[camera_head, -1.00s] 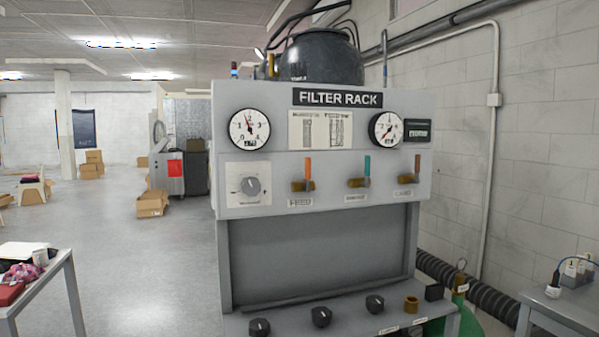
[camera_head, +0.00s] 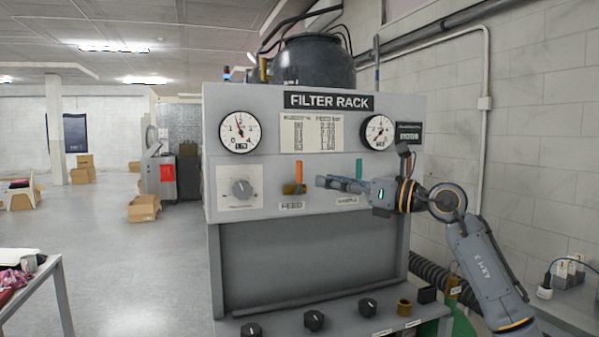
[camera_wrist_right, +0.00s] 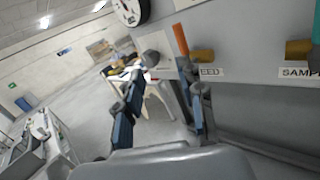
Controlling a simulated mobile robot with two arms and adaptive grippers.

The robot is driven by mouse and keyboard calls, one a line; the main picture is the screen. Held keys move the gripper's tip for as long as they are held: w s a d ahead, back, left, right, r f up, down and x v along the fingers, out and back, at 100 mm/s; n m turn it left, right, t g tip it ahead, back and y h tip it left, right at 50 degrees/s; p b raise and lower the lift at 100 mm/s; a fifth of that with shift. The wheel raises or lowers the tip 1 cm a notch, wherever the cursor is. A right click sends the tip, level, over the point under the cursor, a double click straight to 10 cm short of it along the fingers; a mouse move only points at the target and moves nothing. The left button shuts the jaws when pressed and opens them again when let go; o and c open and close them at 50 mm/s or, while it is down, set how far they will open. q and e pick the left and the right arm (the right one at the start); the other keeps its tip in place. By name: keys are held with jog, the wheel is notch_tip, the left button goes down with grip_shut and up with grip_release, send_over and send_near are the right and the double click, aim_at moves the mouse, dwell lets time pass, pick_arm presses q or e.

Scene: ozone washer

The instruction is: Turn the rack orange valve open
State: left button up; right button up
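The orange valve handle (camera_head: 299,172) stands upright on the brass FEED valve (camera_head: 293,189) at the front of the filter rack. In the right wrist view the orange handle (camera_wrist_right: 181,40) is near my right fingertip, with the brass body (camera_wrist_right: 203,55) beside it. My right gripper (camera_head: 322,182) reaches in from the right, just right of the FEED valve. In the wrist view its fingers (camera_wrist_right: 165,72) are spread and nothing is between them. Whether a finger touches the handle cannot be told. My left gripper is not in view.
The teal-handled valve (camera_head: 359,169) stands close behind my right gripper; my wrist hides the third valve. A selector knob (camera_head: 242,189) sits left of FEED. Black knobs (camera_head: 314,320) line the lower shelf. A table (camera_head: 52,265) is at the left; the floor between is clear.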

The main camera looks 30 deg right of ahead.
aim_at(302, 169)
jog(key=s+d+r+h, duration=0.2)
jog(key=d, duration=0.2)
jog(key=p+x, duration=0.2)
jog(key=x, duration=0.2)
jog(key=p+x, duration=0.2)
jog(key=x, duration=0.3)
jog(key=p+x, duration=0.2)
jog(key=x, duration=0.2)
jog(key=shift+w+a+f, duration=0.2)
jog(key=shift+a+f, duration=0.1)
jog(key=shift+a, duration=0.05)
jog(key=shift+w+a+f+p, duration=0.1)
jog(key=shift+w+p, duration=0.2)
jog(key=shift+c, duration=0.4)
grip_shut()
